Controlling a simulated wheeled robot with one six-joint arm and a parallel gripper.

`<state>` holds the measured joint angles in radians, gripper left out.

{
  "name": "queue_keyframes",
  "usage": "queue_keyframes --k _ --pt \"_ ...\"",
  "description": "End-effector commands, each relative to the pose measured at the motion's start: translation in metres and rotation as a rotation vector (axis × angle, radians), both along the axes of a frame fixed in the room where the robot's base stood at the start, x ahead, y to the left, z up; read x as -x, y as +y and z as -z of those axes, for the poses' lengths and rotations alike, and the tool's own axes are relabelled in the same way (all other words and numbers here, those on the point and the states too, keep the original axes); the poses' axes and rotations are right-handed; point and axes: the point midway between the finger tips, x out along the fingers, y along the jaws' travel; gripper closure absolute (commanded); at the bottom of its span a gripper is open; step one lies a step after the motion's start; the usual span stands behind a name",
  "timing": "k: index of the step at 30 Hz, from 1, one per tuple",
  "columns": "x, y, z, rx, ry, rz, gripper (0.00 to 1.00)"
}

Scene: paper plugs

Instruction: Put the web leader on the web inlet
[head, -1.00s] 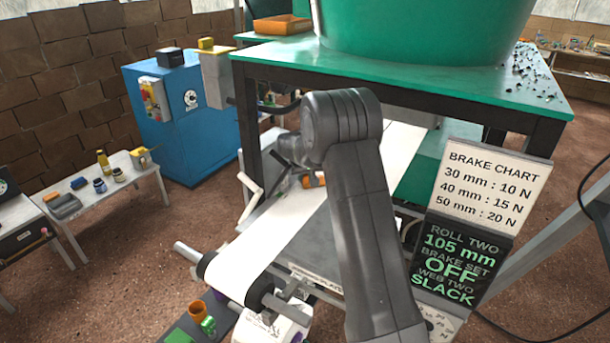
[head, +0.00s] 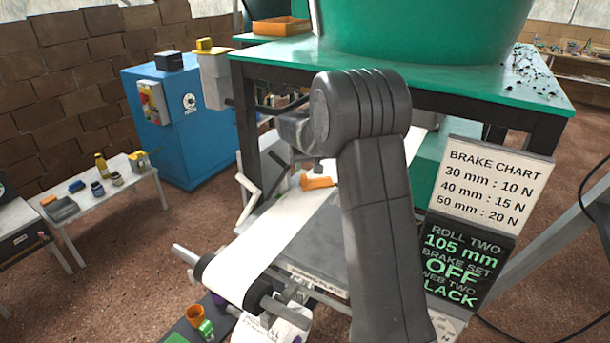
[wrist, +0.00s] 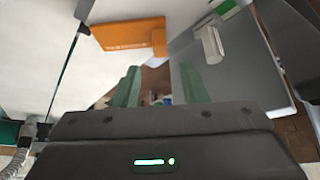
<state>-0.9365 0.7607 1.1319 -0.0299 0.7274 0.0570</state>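The white web (head: 268,235) runs up and to the right from a dark roller at the front. An orange piece, which looks like the web leader (head: 318,182), lies at the web's far part, left of my arm. The wrist view shows it as a flat orange block (wrist: 132,36) with small lettering, beyond my fingers and apart from them. My gripper (wrist: 158,80) has two green fingers standing apart, with nothing seen between them. In the head view my gripper is mostly hidden by my arm. I cannot pick out the web inlet with certainty.
A grey plate (head: 322,245) lies right of the web, below the green-topped table (head: 450,75). A brake chart sign (head: 494,185) and a black sign (head: 462,258) stand at right. A blue cabinet (head: 175,135) and a small white table (head: 130,183) stand at left.

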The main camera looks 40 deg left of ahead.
Motion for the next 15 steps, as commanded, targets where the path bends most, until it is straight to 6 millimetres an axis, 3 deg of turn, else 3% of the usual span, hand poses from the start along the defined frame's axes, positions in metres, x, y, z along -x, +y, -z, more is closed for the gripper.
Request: queue_keyframes --k 6,15 --pt "0.010 -0.012 -0.027 -0.001 -0.001 0.000 0.61" --pt "0.014 -0.017 -0.036 0.002 0.001 0.000 0.61"
